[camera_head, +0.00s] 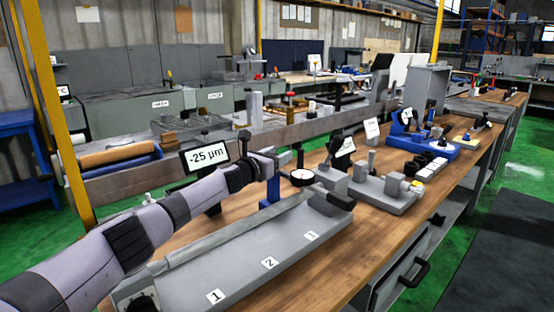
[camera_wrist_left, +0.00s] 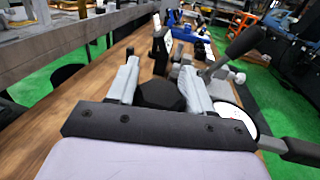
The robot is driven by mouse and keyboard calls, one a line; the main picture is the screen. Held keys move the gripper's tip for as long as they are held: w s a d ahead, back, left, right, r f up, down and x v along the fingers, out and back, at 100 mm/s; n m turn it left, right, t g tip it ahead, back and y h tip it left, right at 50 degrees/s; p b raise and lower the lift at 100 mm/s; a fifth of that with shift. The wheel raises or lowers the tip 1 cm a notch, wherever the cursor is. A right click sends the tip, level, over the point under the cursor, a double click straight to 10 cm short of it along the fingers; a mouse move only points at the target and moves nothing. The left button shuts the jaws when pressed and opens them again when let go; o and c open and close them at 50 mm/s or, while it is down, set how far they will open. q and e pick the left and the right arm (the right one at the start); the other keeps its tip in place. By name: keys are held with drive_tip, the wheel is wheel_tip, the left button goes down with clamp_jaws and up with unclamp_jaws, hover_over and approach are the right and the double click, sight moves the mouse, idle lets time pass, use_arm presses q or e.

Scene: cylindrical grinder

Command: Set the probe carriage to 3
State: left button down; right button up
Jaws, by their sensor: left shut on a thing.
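The grey bed (camera_head: 235,270) carries the labels 1 (camera_head: 215,296), 2 (camera_head: 270,262) and 3 (camera_head: 312,236) along its front. The probe carriage, with a blue upright (camera_head: 270,191) and a round white dial (camera_head: 302,177), stands behind the bed's far end, near label 3; its exact alignment cannot be told. My left gripper (camera_head: 285,160) is at the top of the carriage, beside the dial. In the left wrist view its fingers (camera_wrist_left: 160,88) are shut on a black knob (camera_wrist_left: 160,96). The dial (camera_wrist_left: 236,118) shows partly there. My right gripper is not in view.
A display reading -25 µm (camera_head: 205,155) stands behind my left arm. A grey fixture (camera_head: 385,190) and a blue device (camera_head: 420,143) sit farther along the wooden bench (camera_head: 365,248). A black-tipped handle (camera_head: 336,199) lies at the bed's far end.

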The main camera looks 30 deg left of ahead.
use_arm(q)
drive_tip(key=shift+w+d+r, duration=0.1)
drive_tip(key=shift+w, duration=0.1)
idle(0.3)
drive_tip(key=c, duration=0.5)
unclamp_jaws()
drive_tip(key=shift+c, duration=0.2)
drive_tip(key=shift+s, duration=0.15)
drive_tip(key=shift+s+a, duration=0.2)
drive_tip(key=shift+s, duration=0.2)
drive_tip(key=s, duration=0.6)
drive_tip(key=shift+a, duration=0.15)
drive_tip(key=shift+s, duration=0.1)
